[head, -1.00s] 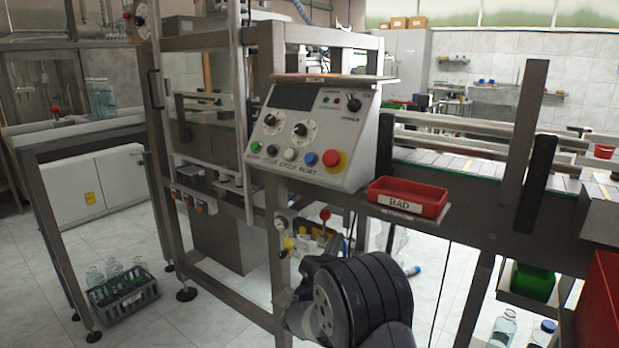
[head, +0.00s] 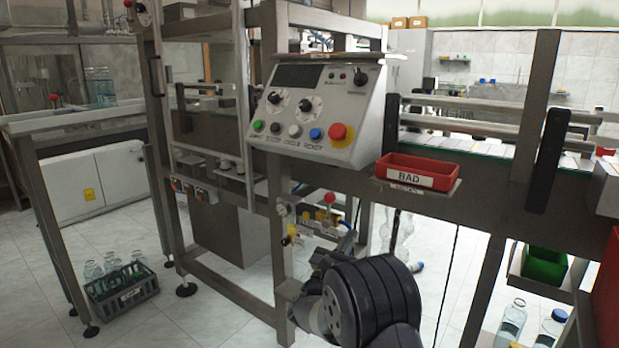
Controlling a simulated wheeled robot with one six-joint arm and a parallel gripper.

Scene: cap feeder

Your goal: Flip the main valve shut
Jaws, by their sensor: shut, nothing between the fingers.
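A small yellow handle (head: 290,236), which looks like the main valve, is on the front post below the control panel. Beside it are a small round gauge (head: 281,210) and a red knob (head: 329,198). The handle is too small to tell whether it stands open or closed. My gripper (head: 343,243) is at the end of my dark arm, low in the middle of the view, to the right of the yellow handle and apart from it. It is shut and empty. Its fingertips are mostly hidden by my arm.
The control panel (head: 318,108) with knobs and buttons juts out above the valve area. A red BAD tray (head: 418,172) sits on a shelf to the right. Steel posts and a lower rail (head: 235,298) frame the space. A crate of bottles (head: 122,293) stands on the floor at left.

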